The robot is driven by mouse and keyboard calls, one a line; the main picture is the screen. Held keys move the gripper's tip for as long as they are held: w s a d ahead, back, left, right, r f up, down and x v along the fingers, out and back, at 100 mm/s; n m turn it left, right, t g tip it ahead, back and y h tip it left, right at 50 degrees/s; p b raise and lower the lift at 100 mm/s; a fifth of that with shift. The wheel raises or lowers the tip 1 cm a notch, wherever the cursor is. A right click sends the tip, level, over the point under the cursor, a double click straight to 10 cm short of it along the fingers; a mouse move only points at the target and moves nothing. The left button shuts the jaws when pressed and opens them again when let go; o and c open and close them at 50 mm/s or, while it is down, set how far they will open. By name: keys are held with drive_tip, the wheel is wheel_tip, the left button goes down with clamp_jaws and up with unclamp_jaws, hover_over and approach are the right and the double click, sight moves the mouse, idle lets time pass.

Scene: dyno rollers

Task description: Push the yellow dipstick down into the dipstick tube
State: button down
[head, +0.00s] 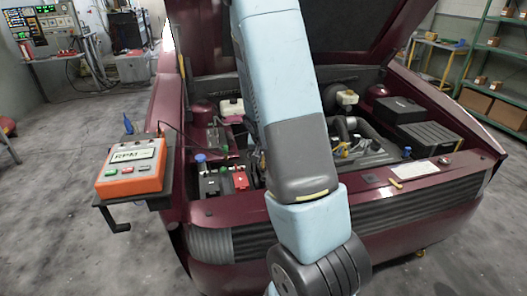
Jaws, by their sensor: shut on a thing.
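My gripper is not visible; my own arm runs up the middle of the head view and out at the top. A small yellow piece (345,152) shows in the engine bay just right of my arm, and it may be the dipstick's handle. It is too small to tell how deep it sits or what touches it. I cannot make out the dipstick tube. My arm hides the middle of the engine bay.
The dark red car (440,200) stands with its hood (350,30) raised. An orange RPM box (131,167) sits on a side tray at left. The battery with its red cover (241,180) is left of my arm. Black boxes (430,137) fill the bay's right. Green shelves (500,60) stand at far right.

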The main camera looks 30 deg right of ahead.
drive_tip(key=shift+f, duration=2.15)
drive_tip(key=c, duration=1.1)
unclamp_jaws()
drive_tip(key=v, duration=1.3)
drive_tip(key=shift+r, duration=0.3)
drive_tip(key=shift+a, duration=0.1)
